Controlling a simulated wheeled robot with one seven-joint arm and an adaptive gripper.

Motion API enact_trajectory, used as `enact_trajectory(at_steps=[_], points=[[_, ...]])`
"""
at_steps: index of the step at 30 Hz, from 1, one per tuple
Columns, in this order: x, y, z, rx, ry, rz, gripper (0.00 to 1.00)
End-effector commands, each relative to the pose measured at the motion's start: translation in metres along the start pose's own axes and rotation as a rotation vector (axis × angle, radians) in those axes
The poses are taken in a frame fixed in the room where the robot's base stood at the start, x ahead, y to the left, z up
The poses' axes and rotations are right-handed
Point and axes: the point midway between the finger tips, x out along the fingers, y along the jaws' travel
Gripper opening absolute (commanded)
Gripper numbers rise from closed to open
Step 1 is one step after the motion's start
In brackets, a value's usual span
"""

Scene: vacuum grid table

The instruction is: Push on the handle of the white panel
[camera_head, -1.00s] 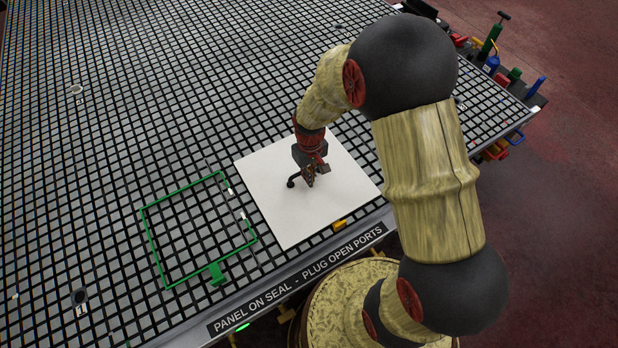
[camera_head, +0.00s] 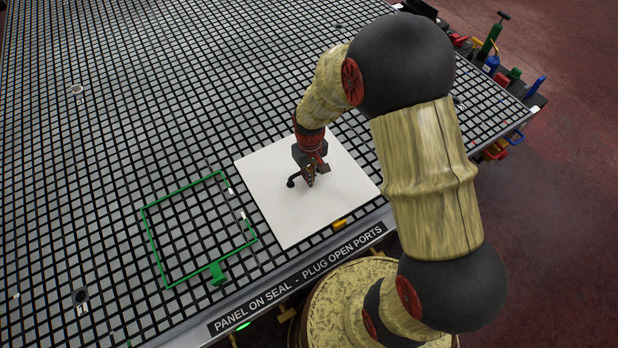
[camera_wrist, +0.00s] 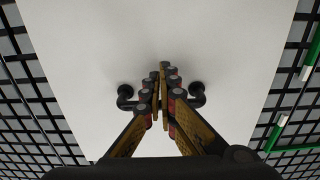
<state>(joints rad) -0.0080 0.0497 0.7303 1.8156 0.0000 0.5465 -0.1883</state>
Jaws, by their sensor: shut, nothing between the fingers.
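The white panel (camera_head: 275,215) lies flat on the grid table, right of the green outline; it also fills most of the wrist view (camera_wrist: 220,45). Its black handle shows as two bent ends, left (camera_wrist: 125,92) and right (camera_wrist: 197,90) in the wrist view, and as a dark curved end (camera_head: 292,182) in the head view. My gripper (camera_head: 311,184) is over the panel at the handle. Its fingers (camera_wrist: 160,85) are shut with nothing between them, and they hide the middle of the handle. I cannot tell whether they touch it.
A green rectangular outline (camera_head: 148,233) with a green tab (camera_head: 218,274) lies on the table (camera_head: 90,150) to the left. A yellow piece (camera_head: 340,224) sits at the panel's near edge. Bottles and tools (camera_head: 490,45) stand off the table's right side.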

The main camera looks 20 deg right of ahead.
Motion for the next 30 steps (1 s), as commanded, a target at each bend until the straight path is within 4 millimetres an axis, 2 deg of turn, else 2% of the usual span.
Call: enact_trajectory(at_steps=[1,13,30], points=[[-0.004,0.001,-0.007,0.0,0.016,0.003,0.0],[-0.004,0.001,-0.005,0.0,0.016,0.003,0.0],[-0.001,0.001,0.029,0.0,0.003,0.001,0.0]])
